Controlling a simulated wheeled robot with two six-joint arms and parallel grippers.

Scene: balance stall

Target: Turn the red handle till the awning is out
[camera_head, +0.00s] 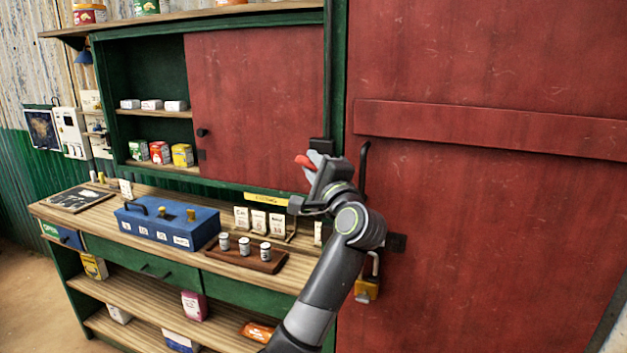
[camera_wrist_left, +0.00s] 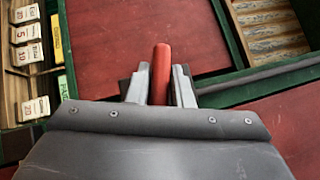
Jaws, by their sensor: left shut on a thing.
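The red handle (camera_wrist_left: 161,72) stands between the two fingers of my left gripper (camera_wrist_left: 160,88) in the left wrist view, and the fingers are closed on it. In the head view a small red end of the handle (camera_head: 303,161) shows beside my left gripper (camera_head: 314,168), in front of the green post between the cupboard and the large red door. The handle's mount is mostly hidden behind my gripper. The awning is not visible in either view. My right gripper is not in view.
A red sliding panel (camera_head: 245,105) covers part of the green cupboard. The wooden counter (camera_head: 85,222) below holds a blue box (camera_head: 168,222), price cards and a tray (camera_head: 245,258) with small tins. A large red door (camera_head: 490,230) with a padlock (camera_head: 367,290) stands right of my arm.

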